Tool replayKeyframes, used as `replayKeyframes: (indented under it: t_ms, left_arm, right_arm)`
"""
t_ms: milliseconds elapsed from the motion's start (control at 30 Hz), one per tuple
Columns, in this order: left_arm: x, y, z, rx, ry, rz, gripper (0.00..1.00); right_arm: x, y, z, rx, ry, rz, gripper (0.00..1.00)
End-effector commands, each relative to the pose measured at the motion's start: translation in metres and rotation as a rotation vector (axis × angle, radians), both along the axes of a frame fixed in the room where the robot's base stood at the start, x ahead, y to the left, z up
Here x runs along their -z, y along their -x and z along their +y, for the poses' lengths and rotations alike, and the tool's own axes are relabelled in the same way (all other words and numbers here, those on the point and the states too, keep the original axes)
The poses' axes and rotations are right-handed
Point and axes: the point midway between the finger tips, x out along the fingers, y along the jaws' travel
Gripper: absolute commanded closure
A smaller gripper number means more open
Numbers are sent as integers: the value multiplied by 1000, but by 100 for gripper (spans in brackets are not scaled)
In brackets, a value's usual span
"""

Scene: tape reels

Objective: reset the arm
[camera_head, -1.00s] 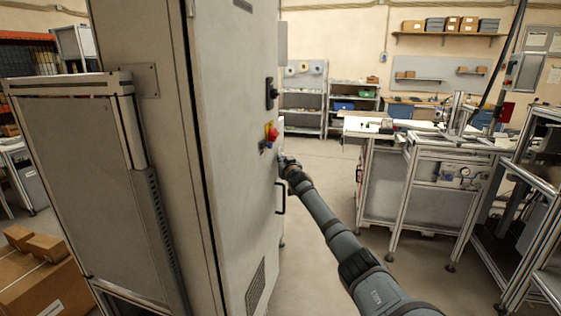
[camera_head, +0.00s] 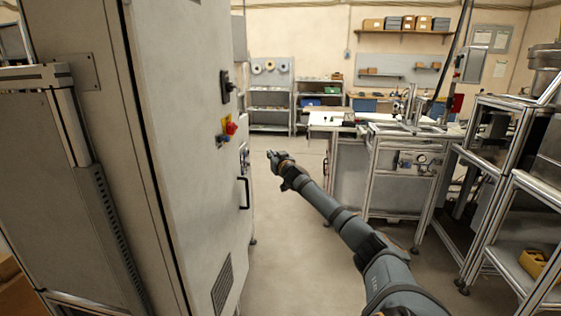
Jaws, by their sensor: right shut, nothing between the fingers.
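My right arm reaches in from the lower right. Its gripper (camera_head: 273,156) is shut and empty, held in the air just right of the tall grey cabinet (camera_head: 185,120). A gap of floor shows between the gripper and the cabinet's front. The cabinet door carries a red knob on a yellow plate (camera_head: 230,128), a black switch handle (camera_head: 226,88) and a black door handle (camera_head: 244,192). My left gripper is not in view.
A workbench with an aluminium frame (camera_head: 385,160) stands to the right of my arm. A metal shelf rack (camera_head: 500,190) is at the far right. Shelves with tape reels (camera_head: 270,66) stand at the back wall. The floor (camera_head: 285,270) between cabinet and bench is clear.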

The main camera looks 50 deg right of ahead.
Motion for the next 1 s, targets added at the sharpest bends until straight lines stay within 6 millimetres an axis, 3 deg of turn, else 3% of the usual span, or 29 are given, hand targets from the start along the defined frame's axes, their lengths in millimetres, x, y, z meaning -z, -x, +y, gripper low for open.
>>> replayKeyframes:
  t_ms: [100, 300, 800, 867, 967, 1000]
  left_arm:
    - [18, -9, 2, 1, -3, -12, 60]
    - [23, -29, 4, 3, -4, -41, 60]
    - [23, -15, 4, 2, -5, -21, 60]
    - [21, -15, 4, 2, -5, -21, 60]
    - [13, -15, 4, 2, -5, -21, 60]
    - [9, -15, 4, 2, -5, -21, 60]
  right_arm:
    - [6, 15, -9, 2, 7, 4, 100]
    - [2, 24, -13, -1, 2, 1, 100]
    - [4, 25, -13, 0, -4, 5, 100]
    - [19, 26, -14, 5, -10, 27, 100]
    - [76, 30, -16, 20, -30, 108, 100]
    - [108, 34, -15, 27, -41, 156, 100]
